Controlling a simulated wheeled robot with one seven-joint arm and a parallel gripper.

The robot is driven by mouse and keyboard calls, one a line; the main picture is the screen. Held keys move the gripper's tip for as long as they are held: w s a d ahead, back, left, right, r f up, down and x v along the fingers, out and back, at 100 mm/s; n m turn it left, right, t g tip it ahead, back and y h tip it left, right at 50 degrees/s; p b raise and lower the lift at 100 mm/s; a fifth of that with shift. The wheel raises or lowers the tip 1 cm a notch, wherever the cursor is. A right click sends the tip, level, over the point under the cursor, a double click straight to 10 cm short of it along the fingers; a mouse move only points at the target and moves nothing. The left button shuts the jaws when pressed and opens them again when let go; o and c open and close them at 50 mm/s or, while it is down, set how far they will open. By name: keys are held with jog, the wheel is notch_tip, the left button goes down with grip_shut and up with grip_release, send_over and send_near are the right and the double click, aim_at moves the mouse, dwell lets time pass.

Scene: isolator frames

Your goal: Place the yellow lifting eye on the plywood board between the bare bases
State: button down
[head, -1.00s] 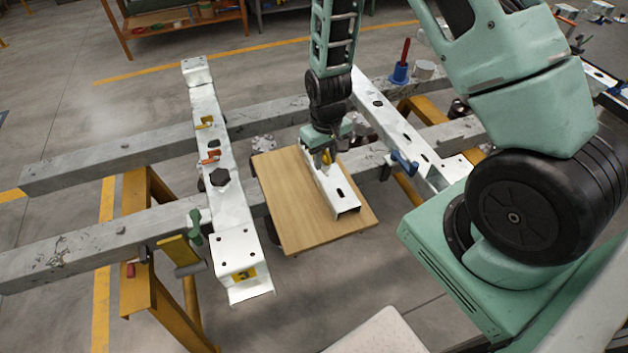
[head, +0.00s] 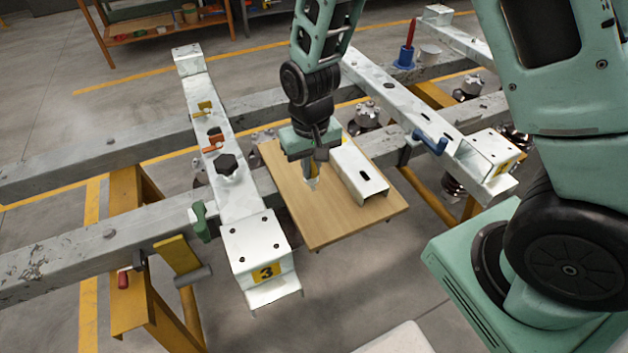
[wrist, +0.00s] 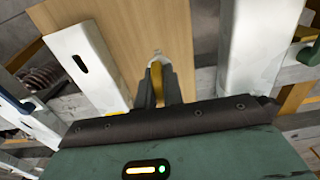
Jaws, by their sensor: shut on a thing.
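My gripper (head: 311,168) is shut on the yellow lifting eye (wrist: 157,86), which points down with a pale tip at its end. In the head view only a small yellow and pale part of the eye (head: 312,176) shows below my jaws. It is over the plywood board (head: 322,225), on the bare strip left of a short white channel piece (head: 358,172). I cannot tell whether the eye touches the board. The board also shows under my gripper in the wrist view (wrist: 135,30). The board lies between two white crossbeams.
The left crossbeam (head: 255,238) carries a black knob and small orange clips; its end is marked 3. The right crossbeam (head: 400,105) has a blue clamp (head: 430,140). Metal bases (head: 366,115) stand behind the board. The board's front part is clear.

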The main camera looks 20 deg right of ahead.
aim_at(311, 182)
jog(key=shift+f, duration=2.45)
jog(key=c, duration=1.1)
grip_release()
notch_tip(311, 182, up, 12)
jog(key=shift+f, duration=0.25)
jog(key=s+a+r+n, duration=0.2)
jog(key=s+r, duration=0.1)
jog(key=s, duration=0.3)
jog(key=s+a+r+n, duration=0.2)
jog(key=s+r+n, duration=0.1)
jog(key=s, duration=0.4)
jog(key=s+a+r+n, duration=0.2)
jog(key=s+r, duration=0.1)
jog(key=s, duration=0.4)
jog(key=shift+a+r+n+y, duration=0.1)
jog(key=shift+r+n+y, duration=0.05)
jog(key=shift+n+y, duration=0.15)
